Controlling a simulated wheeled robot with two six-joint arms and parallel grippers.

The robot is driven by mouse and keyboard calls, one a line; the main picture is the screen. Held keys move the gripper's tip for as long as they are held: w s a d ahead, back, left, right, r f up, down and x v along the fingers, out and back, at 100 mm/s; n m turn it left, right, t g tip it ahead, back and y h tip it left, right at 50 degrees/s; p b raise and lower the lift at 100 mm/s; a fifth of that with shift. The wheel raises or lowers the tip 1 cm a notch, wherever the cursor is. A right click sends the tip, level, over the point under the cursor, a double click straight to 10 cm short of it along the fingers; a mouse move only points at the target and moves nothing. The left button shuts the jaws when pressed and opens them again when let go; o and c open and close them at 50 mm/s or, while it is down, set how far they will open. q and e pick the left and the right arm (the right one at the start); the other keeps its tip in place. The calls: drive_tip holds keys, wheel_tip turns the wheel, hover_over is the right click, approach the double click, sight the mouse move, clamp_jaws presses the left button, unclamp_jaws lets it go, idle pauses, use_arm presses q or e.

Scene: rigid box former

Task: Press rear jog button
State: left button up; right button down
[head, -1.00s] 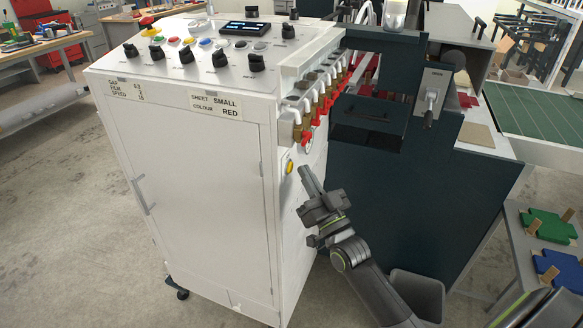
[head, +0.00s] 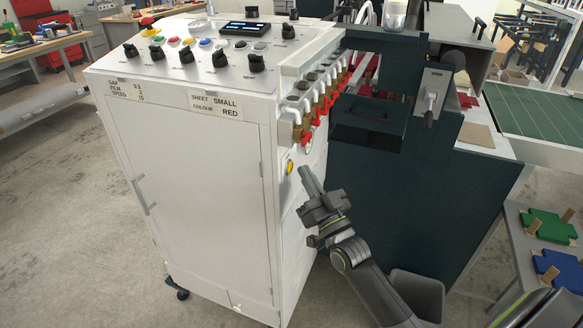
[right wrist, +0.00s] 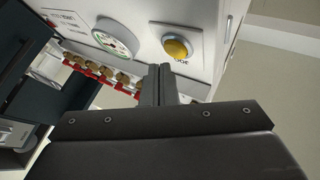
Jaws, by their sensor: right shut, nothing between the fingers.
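The rear jog button, a yellow round button (head: 290,166), sits in a plate on the right side face of the white control cabinet (head: 190,180). It also shows in the right wrist view as a yellow dome (right wrist: 177,47) in a metal plate, its label partly hidden by my fingers. My right gripper (head: 303,170) is shut and empty. Its fingertips are close to the button, just right of it and slightly lower in the head view. In the right wrist view the fingertips (right wrist: 160,68) lie just below the button, apparently not covering it. My left gripper is not in view.
A round gauge (right wrist: 117,38) sits beside the button. Brass valves with red handles (head: 318,108) line the cabinet edge above. A dark machine body (head: 420,185) stands to the right. A side table with green (head: 548,226) and blue pieces is at lower right.

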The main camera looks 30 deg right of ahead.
idle(0.6)
drive_tip(key=shift+w+a, duration=0.3)
drive_tip(key=shift+w+a, duration=0.25)
drive_tip(key=shift+w, duration=0.05)
idle(0.7)
drive_tip(key=shift+d, duration=0.1)
idle(0.3)
drive_tip(key=shift+s+d, duration=0.45)
drive_tip(key=shift+s, duration=0.15)
drive_tip(key=s+d+p, duration=0.2)
drive_tip(key=s+d, duration=0.1)
drive_tip(key=shift+s+d, duration=0.15)
drive_tip(key=shift+s, duration=0.25)
